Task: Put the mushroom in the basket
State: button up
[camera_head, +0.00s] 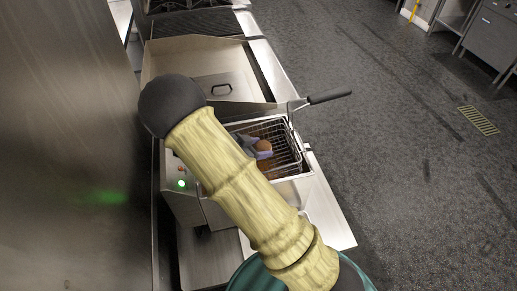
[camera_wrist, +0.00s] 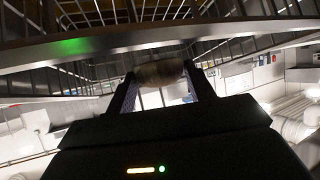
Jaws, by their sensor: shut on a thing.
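A brown, rounded mushroom (camera_head: 264,146) is between the fingers of my gripper (camera_head: 260,151), which is shut on it. In the wrist view the mushroom (camera_wrist: 160,72) sits across the fingertips, with a dark finger on each side. The wire fryer basket (camera_head: 287,150) has a long black handle pointing right. In the head view the mushroom and gripper overlap the basket's opening; how high they are over its floor I cannot tell. The basket's wires (camera_wrist: 130,12) fill the top of the wrist view. My arm hides the basket's left part.
The basket sits in a steel fryer (camera_head: 296,186) with a green light on its front panel. A closed lid with a handle (camera_head: 215,87) lies behind. A tall steel surface (camera_head: 65,150) stands close on the left. The floor at right (camera_head: 400,170) is clear.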

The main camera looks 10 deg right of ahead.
jog(key=shift+f, duration=0.5)
jog(key=shift+f, duration=0.6)
jog(key=o, duration=1)
jog(key=shift+c, duration=0.2)
jog(key=shift+r, duration=0.15)
jog(key=shift+r, duration=0.35)
jog(key=shift+a+r, duration=0.25)
jog(key=v, duration=0.7)
jog(key=shift+b, duration=0.4)
